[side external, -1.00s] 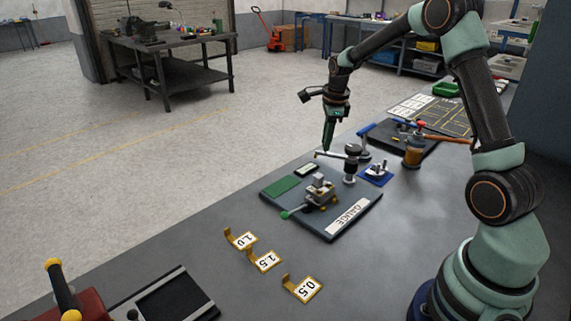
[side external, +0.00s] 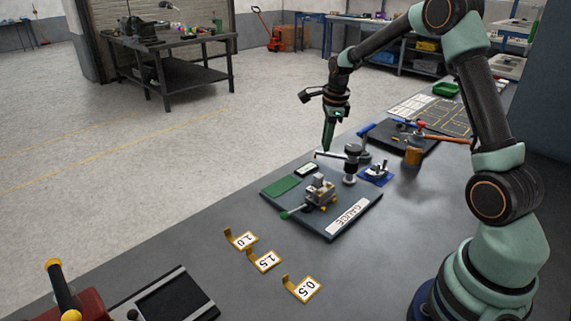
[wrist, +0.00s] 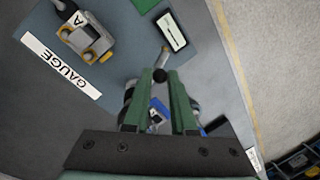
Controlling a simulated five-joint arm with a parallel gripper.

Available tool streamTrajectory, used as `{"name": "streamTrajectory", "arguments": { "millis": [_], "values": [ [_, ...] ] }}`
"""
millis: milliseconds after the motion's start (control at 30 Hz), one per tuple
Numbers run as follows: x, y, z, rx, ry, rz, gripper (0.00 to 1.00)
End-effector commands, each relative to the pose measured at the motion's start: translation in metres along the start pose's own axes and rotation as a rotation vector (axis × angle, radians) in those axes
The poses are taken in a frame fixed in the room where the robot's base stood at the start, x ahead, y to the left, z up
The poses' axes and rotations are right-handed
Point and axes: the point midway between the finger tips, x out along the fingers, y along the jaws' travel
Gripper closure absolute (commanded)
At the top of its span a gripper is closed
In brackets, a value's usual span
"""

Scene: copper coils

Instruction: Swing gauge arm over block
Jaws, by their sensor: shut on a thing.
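The gauge arm (side external: 329,155) is a silver bar that reaches left from the round-topped black and silver post (side external: 350,165) on the gauge plate. My gripper (side external: 326,149) points down at its free end, and its green fingers are shut on it. In the wrist view a black knob (wrist: 160,75) sits between the fingertips, with the silver bar end (wrist: 165,57) just beyond. The grey metal block (side external: 320,187) sits in a fixture on the plate, in front of the arm and apart from it. It also shows at upper left in the wrist view (wrist: 84,38). The fingers hide part of the post there.
The dark plate (side external: 352,211) also carries a green pad (side external: 281,187), a small display (side external: 306,170) and a green-knobbed lever (side external: 286,214). A blue tray (side external: 377,176) of small parts stands right of the post. Numbered yellow tags (side external: 264,261) lie in front.

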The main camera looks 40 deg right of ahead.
Motion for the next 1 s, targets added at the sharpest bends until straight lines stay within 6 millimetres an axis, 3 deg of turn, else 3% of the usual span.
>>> {"name": "streamTrajectory", "arguments": {
  "millis": [1000],
  "values": [
    [-0.009, 0.052, -0.001, -0.686, -0.006, 0.005, 1.00]
  ]
}}
